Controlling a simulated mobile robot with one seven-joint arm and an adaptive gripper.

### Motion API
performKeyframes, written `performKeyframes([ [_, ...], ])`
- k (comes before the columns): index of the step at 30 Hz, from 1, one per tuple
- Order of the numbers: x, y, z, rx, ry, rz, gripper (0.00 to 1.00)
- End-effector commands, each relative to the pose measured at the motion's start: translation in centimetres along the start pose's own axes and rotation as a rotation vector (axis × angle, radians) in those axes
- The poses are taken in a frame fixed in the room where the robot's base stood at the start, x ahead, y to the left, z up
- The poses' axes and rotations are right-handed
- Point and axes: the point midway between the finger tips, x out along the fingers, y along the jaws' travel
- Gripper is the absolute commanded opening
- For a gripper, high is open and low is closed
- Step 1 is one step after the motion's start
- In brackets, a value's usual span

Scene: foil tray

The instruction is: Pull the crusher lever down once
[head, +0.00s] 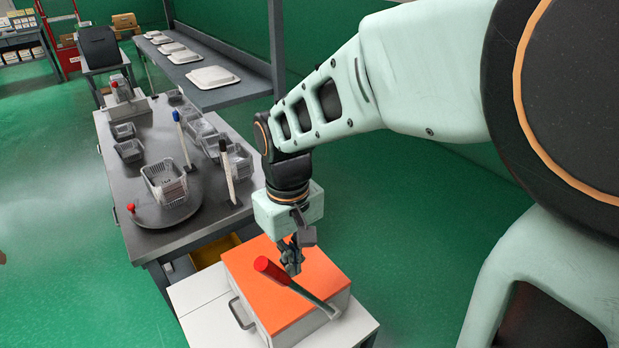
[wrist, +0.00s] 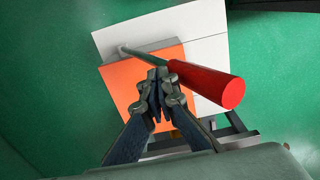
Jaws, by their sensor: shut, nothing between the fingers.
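The crusher is a pale box with an orange top (head: 267,287) and a grey handle on its front side. Its lever (head: 312,297) is a grey bar with a red grip (head: 271,270), pivoted low at the box's right end. In the wrist view the red grip (wrist: 208,83) looks large and close, so the lever is raised, slanting above the orange top (wrist: 122,91). My gripper (head: 291,268) is shut and empty, pointing down just beyond the lever. In the wrist view its fingertips (wrist: 159,76) are beside the lever; I cannot tell whether they touch it.
The crusher stands on a white stand (head: 197,289). A grey shelf (head: 222,95) with white trays is behind. Green floor lies open right of the stand.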

Motion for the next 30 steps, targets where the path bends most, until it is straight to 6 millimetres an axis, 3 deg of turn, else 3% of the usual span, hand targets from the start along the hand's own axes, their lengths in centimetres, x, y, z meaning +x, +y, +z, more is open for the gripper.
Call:
performKeyframes([
  [18,-3.6,5.3,0.0,0.003,0.000,0.000,0.00],
  [30,-3.9,6.2,0.0,0.000,0.000,0.000,0.00],
])
